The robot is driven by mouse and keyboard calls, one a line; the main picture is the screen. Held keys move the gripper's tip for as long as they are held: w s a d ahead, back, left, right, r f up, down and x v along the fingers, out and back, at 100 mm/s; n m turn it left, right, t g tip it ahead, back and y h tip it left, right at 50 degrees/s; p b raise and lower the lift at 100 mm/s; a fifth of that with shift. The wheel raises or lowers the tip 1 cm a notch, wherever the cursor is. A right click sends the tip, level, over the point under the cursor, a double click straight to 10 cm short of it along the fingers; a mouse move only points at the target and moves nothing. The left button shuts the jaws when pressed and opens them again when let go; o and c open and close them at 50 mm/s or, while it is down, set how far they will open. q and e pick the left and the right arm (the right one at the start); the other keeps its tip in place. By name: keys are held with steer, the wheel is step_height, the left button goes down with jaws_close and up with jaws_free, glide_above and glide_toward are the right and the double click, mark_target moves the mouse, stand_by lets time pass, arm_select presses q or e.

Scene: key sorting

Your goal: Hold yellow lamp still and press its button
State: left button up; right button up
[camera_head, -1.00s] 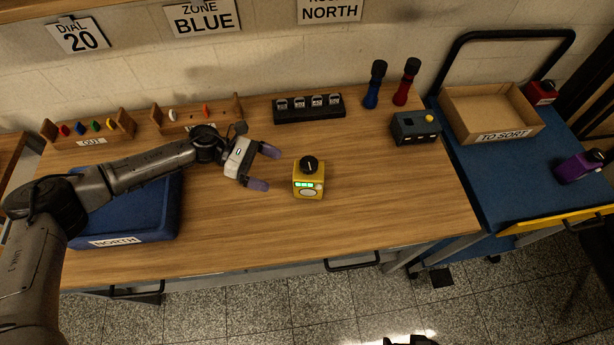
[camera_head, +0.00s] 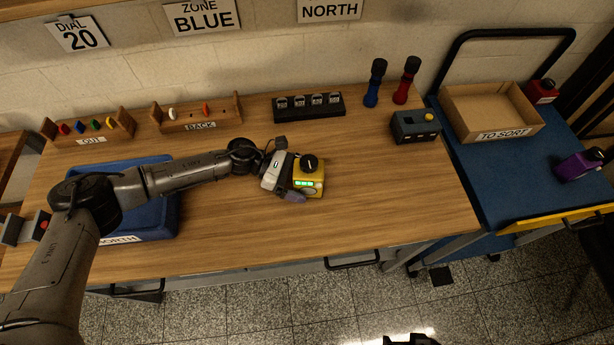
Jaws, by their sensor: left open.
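The yellow lamp (camera_head: 315,186) stands upright on the wooden table. It has a black knob (camera_head: 308,163) on top, a small lit green display and a pale round spot on its front, partly hidden by my gripper. My left gripper (camera_head: 293,174) is open and has come up to the lamp from the left, with its fingers at the lamp's back and front. I cannot tell whether the fingers touch it. My right gripper is not clearly in view; only a dark part shows at the bottom edge.
A blue tray (camera_head: 150,222) labelled NORTH lies under my left arm. Behind are peg racks (camera_head: 197,116), a black block with several dials (camera_head: 308,107), blue and red torches (camera_head: 374,85) and a dark box with a yellow button (camera_head: 415,127). The table right of the lamp is clear.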

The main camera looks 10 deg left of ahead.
arm_select(q)
steer(key=shift+d+f, duration=0.1)
steer(key=shift+d, duration=0.2)
arm_select(e)
steer(key=shift+f, duration=0.1)
arm_select(q)
steer(key=c, duration=0.8)
arm_select(e)
steer(key=shift+c, duration=0.2)
arm_select(q)
steer(key=shift+c, duration=0.2)
arm_select(e)
jaws_close()
stand_by(0.9)
